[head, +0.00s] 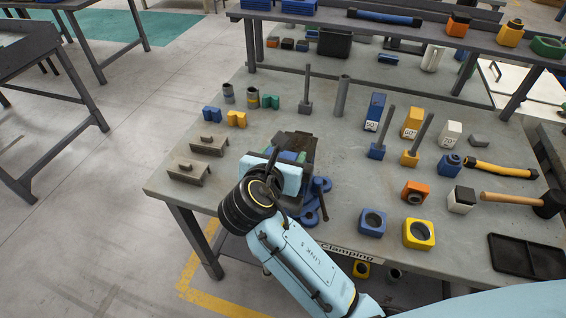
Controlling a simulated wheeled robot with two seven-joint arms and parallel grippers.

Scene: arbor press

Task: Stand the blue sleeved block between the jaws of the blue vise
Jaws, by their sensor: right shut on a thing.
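The vise (299,141) stands near the front left of the table, mostly behind my right gripper. Its dark top and blue lower parts (314,205) show. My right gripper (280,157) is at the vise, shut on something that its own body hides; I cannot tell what. Bits of blue and green show between the gripper and the vise's dark top. A dark bar crosses in front of my gripper. A small blue block with a dark round top (449,165) on the right looks like a sleeved block. The space between the jaws is hidden. My left gripper is not in view.
An orange block (415,193), a white and black block (461,200), and blue (372,222) and yellow (419,234) ring blocks stand right of the vise. A hammer (520,200) and black tray (526,257) lie far right. Two grey stands (188,174) are left.

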